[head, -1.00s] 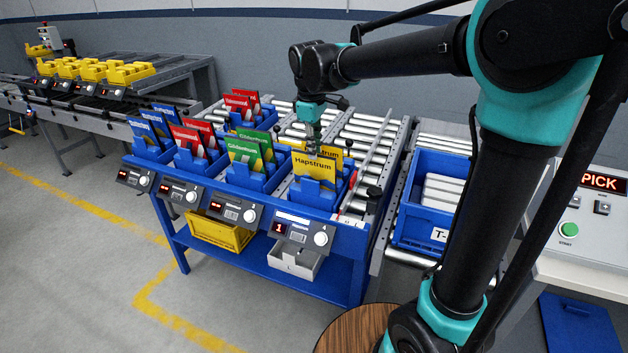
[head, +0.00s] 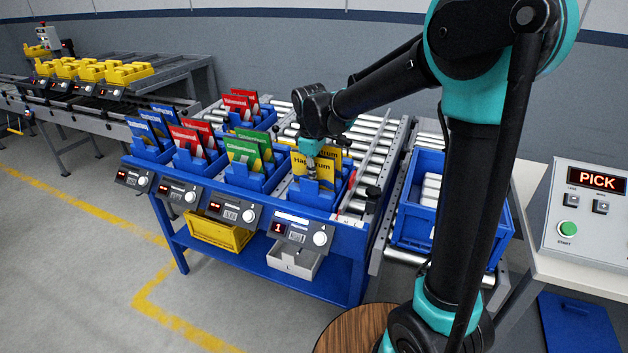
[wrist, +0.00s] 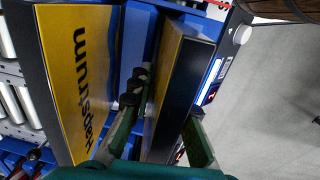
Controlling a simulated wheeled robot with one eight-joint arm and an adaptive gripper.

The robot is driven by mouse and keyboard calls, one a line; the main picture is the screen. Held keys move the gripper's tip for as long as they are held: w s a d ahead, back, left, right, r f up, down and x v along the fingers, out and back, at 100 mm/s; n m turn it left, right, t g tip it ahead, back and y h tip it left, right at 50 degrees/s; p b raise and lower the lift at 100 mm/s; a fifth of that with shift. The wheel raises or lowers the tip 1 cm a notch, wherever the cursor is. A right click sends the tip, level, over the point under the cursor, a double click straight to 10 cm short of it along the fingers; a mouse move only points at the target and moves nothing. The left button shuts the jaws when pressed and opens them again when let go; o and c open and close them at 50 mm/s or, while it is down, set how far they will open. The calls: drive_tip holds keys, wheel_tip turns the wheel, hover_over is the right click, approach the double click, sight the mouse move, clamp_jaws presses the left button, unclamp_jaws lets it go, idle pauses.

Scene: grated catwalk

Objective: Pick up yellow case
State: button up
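Two yellow cases labelled Hapstrum stand upright, one behind the other, in the blue bin at the front right of the rack. The front yellow case (head: 318,180) is partly hidden by my gripper (head: 311,168). The rear yellow case (head: 334,158) shows behind it; its lettered face (wrist: 82,75) fills the left of the wrist view. In the wrist view the front case (wrist: 172,75) lies between the two green fingers of my gripper (wrist: 165,105), one on each side. The fingers are apart. I cannot tell whether either finger touches the case.
The blue bin (head: 311,195) holds the yellow cases. Bins to its left hold green cases (head: 242,152), red cases (head: 186,138) and blue cases (head: 146,130). A blue tote (head: 412,228) stands on rollers to the right. A PICK panel (head: 590,205) is at the far right.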

clamp_jaws()
wheel_tip(320, 180, up, 12)
drive_tip(key=shift+r, duration=0.25)
drive_tip(key=s+a, duration=0.3)
drive_tip(key=s, duration=0.5)
drive_tip(key=s+a, duration=0.3)
drive_tip(key=s, duration=0.6)
drive_tip(key=shift+f, duration=0.2)
